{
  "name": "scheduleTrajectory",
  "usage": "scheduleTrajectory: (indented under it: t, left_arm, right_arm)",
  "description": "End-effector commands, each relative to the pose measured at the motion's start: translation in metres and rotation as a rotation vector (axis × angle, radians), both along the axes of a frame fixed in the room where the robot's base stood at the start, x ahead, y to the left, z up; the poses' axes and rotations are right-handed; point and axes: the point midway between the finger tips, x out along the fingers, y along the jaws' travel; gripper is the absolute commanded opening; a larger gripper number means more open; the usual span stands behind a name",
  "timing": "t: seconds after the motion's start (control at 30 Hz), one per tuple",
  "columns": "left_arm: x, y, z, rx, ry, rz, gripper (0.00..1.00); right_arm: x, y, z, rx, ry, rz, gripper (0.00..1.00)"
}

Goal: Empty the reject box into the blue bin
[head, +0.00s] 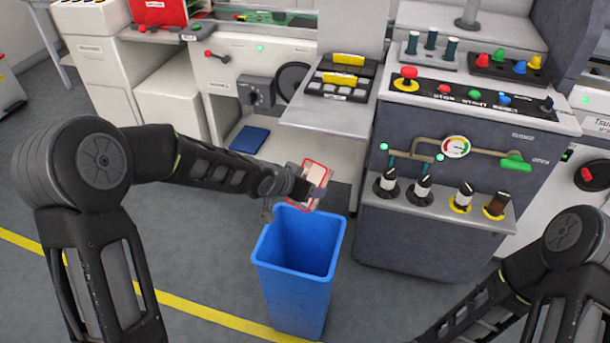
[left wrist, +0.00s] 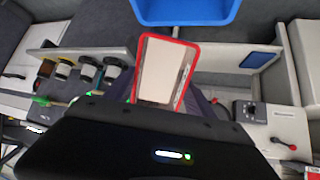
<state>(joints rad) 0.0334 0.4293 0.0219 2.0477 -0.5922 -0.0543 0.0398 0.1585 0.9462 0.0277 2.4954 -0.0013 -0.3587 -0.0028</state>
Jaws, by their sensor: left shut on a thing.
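The reject box is a small pale box with a red rim (head: 318,174). My left gripper (head: 304,188) is shut on it and holds it tilted in the air, just above and behind the rim of the blue bin. In the left wrist view the box (left wrist: 163,68) shows its pale inside within the red rim, and I see no parts in it. The blue bin (head: 292,296) stands upright and open on the floor; its bottom is in shadow. Its edge also shows at the top of the left wrist view (left wrist: 186,12). My right gripper is out of view; only its arm shows.
A dark grey trolley (head: 440,238) with a gauge and knobs stands right of the bin. White machines (head: 228,95) stand behind, with a blue pad (head: 249,139) on a low shelf. A yellow line (head: 190,305) crosses the floor at left.

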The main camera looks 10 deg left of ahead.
Motion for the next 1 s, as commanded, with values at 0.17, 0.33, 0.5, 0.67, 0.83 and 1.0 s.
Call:
scheduleTrajectory:
  t: [0.17,0.33,0.5,0.67,0.83,1.0]
  left_arm:
    - [0.005,-0.003,0.004,0.044,0.101,-0.001,0.21]
    - [0.009,-0.004,-0.001,0.086,0.195,-0.001,0.21]
    - [0.01,-0.005,-0.006,0.104,0.238,-0.001,0.21]
    - [0.01,-0.005,-0.008,0.105,0.239,0.0,0.21]
    - [0.01,-0.005,-0.007,0.108,0.246,-0.001,0.21]
    - [0.012,-0.006,-0.006,0.139,0.317,-0.001,0.21]
  right_arm:
    - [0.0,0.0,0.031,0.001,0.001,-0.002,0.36]
    - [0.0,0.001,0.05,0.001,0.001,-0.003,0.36]
    - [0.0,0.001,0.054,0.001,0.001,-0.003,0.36]
    - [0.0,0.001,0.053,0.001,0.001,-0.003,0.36]
    - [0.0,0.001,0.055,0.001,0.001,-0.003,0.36]
    - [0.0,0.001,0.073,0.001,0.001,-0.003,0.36]
